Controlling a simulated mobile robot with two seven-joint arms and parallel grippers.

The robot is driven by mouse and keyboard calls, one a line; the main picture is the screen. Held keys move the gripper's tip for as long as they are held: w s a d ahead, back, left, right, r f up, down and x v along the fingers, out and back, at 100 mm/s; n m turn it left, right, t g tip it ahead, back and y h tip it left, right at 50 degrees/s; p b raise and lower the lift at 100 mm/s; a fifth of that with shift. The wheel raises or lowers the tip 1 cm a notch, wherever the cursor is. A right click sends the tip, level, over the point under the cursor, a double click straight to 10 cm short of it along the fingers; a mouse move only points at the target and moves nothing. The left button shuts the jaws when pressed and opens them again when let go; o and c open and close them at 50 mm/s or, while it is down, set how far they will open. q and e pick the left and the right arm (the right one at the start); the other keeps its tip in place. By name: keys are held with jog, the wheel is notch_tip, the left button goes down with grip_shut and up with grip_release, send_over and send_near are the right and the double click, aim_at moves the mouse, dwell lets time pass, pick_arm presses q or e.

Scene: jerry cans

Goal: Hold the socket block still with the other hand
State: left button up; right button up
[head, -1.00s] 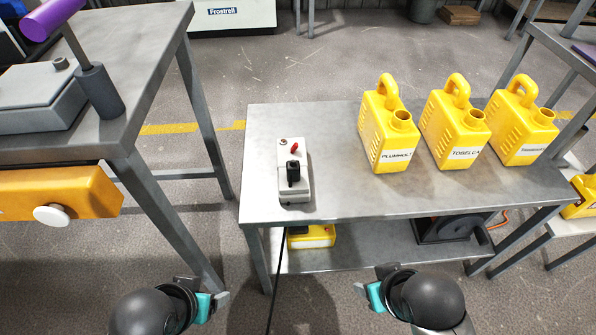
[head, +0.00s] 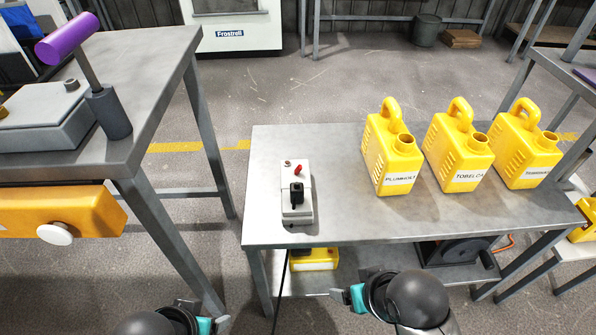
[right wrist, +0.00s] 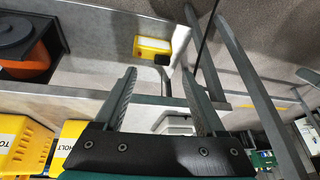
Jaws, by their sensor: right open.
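The socket block (head: 296,212), a pale box with a red switch and a black plug (head: 297,192) in it, lies near the left end of the metal table (head: 342,215). A pale box that looks like it shows partly in the right wrist view (right wrist: 174,122), between and beyond the fingers. My right gripper (head: 343,296) is open and empty, in front of the table and to the right of the block, not touching it. In the right wrist view its fingers (right wrist: 158,92) stand apart. My left gripper (head: 214,325) is at the bottom edge, largely cut off; its jaw state is unclear.
Three yellow jerry cans (head: 392,160) stand on the table's right half. A black cable (head: 281,285) hangs at the front left. A yellow item (head: 314,260) sits on the lower shelf. Another bench (head: 150,85) stands to the left.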

jog(key=w+a+r+y, duration=0.2)
jog(key=w+a+r, duration=0.2)
jog(key=w+a, duration=0.25)
jog(key=m+h, duration=0.2)
jog(key=h, duration=0.2)
send_near(297, 189)
jog(key=x, duration=1)
dwell(0.3)
jog(key=shift+c, duration=0.3)
grip_shut()
